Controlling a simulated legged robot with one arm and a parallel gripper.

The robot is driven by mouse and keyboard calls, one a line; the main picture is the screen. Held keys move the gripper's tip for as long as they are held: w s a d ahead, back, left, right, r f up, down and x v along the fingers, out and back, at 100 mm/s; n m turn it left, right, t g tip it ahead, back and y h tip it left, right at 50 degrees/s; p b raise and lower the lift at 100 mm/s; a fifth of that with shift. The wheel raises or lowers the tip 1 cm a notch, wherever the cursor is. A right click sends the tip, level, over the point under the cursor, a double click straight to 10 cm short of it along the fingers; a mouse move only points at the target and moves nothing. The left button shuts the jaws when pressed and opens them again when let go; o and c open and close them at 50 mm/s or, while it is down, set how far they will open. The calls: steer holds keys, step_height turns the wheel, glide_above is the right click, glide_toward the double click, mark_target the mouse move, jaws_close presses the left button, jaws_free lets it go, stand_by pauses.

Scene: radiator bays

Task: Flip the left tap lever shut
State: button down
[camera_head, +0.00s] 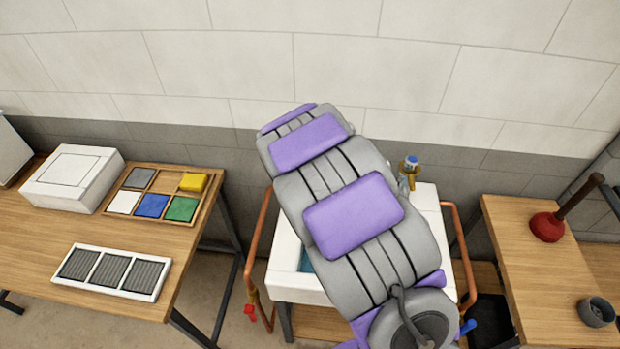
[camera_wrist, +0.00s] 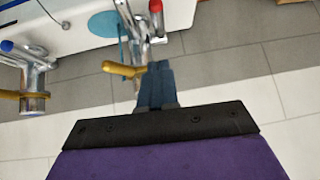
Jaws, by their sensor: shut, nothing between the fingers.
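My gripper (camera_wrist: 159,68) is shut and empty in the wrist view, its dark fingers pointing up the picture. The wall and basin appear upside down there. The left tap, a chrome one with a red cap (camera_wrist: 156,5), stands just beyond the fingertips. Its yellow lever (camera_wrist: 122,70) sticks out to the left, right beside the fingertips; I cannot tell whether they touch. The other tap, with a blue cap (camera_wrist: 7,46), is at the left edge with its own yellow lever (camera_wrist: 9,95). In the head view the blue-capped tap (camera_head: 410,168) shows; my arm hides the left tap and my gripper.
The white basin (camera_head: 425,205) stands against the tiled wall, with copper pipes (camera_head: 262,240) at its sides. A wooden bench (camera_head: 215,235) with trays is on the left. A wooden table (camera_head: 515,240) with a plunger (camera_head: 548,226) and a dark cup (camera_head: 596,312) is on the right.

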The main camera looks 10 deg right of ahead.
steer(key=shift+v, duration=1.65)
